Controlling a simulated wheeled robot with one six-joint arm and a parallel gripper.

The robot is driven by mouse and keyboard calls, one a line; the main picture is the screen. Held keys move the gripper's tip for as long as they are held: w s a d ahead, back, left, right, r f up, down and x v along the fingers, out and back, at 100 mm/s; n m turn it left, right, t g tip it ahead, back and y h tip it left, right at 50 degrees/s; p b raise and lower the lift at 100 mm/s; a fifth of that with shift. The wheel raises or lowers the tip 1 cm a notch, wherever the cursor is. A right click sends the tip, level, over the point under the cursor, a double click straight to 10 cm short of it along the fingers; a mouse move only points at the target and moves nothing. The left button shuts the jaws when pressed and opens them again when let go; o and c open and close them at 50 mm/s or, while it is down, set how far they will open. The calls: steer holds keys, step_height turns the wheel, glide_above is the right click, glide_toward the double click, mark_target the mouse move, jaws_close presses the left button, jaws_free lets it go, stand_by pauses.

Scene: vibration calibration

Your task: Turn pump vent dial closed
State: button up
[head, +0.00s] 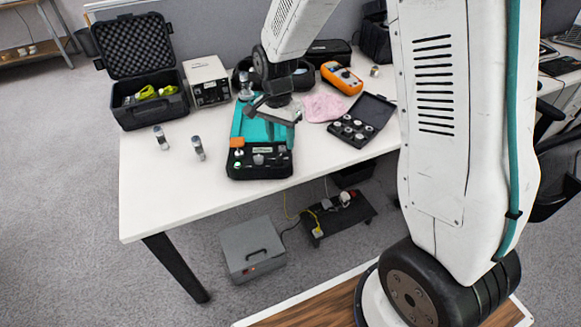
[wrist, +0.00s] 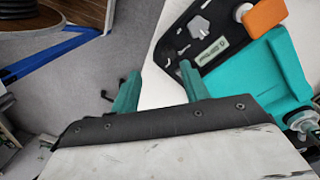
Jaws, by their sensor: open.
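The pump (head: 262,170) is a teal and black unit on the white table; it also fills the upper right of the wrist view (wrist: 272,72). Its black front panel carries a small grey knob (wrist: 199,26), a pale label and an orange part (wrist: 265,15), which also shows in the head view (head: 237,142). I cannot tell for sure which part is the vent dial or how it is set. My gripper (head: 270,108) is above the pump. In the wrist view its teal fingers (wrist: 158,85) are apart and empty, with the right one close to the panel edge in the picture.
An open black case (head: 150,108), a grey-white box (head: 207,82) and two small cylinders (head: 161,138) stand left of the pump. A pink cloth (head: 324,107), an orange meter (head: 342,78) and an open black kit (head: 352,130) are right. The table's front left (head: 150,205) is clear.

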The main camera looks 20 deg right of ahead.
mark_target(280, 156)
steer(key=shift+w+a+r+m+t, duration=0.2)
steer(key=shift+w+r+m+t, duration=0.1)
steer(key=shift+m, duration=0.4)
steer(key=shift+w+f+m, duration=0.15)
steer(key=shift+m, duration=0.25)
step_height(280, 156, down, 8)
steer(key=shift+d+r, duration=0.1)
steer(key=shift+r, duration=0.05)
steer(key=shift+c, duration=0.4)
steer(key=c, duration=0.9)
